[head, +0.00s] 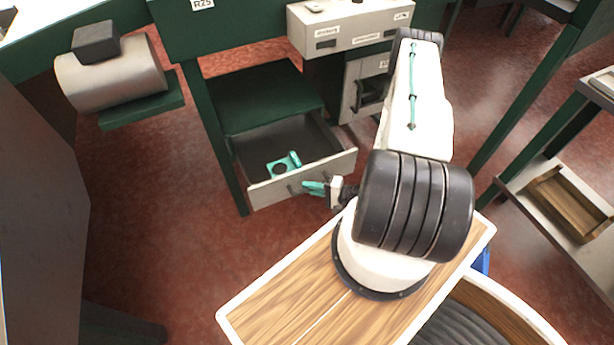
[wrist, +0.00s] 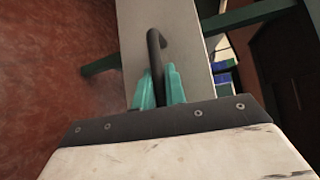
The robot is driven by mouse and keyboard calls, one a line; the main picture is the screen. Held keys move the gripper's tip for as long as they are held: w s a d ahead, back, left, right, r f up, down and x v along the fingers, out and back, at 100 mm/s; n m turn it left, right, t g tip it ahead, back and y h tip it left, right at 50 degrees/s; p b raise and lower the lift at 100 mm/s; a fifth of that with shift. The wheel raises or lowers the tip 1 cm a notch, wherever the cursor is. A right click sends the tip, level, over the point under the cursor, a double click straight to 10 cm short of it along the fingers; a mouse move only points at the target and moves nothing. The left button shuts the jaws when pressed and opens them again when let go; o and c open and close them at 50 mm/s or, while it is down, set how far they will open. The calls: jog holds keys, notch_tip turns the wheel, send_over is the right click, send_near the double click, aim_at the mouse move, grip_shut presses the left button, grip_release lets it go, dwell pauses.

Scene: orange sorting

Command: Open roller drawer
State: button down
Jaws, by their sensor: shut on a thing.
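The roller drawer (head: 303,180) is a grey-fronted drawer pulled out from under the green bench in the head view. A teal object with a dark round part (head: 284,165) lies inside it. My gripper (head: 315,188) is at the drawer front, its teal fingers at the handle. In the wrist view my gripper (wrist: 157,90) has its two teal fingers on either side of the dark bar handle (wrist: 155,52), shut on it. The grey drawer front (wrist: 185,60) stands behind the handle. The fingers' exact contact is hidden in the head view.
A green bench leg (head: 213,140) stands at the drawer's left. A metal roller (head: 110,73) sits on a green shelf at upper left. Grey boxes (head: 345,27) are at the back. A shelf with a wooden tray (head: 570,203) is at right. Red floor is clear in front of the drawer.

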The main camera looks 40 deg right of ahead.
jog(key=shift+s+a, duration=0.15)
jog(key=shift+s, duration=0.4)
jog(key=shift+s+a, duration=0.15)
jog(key=shift+s, duration=0.4)
jog(key=shift+d, duration=0.1)
jog(key=c, duration=1.5)
grip_release()
jog(key=shift+o, duration=0.2)
jog(key=shift+s, duration=0.1)
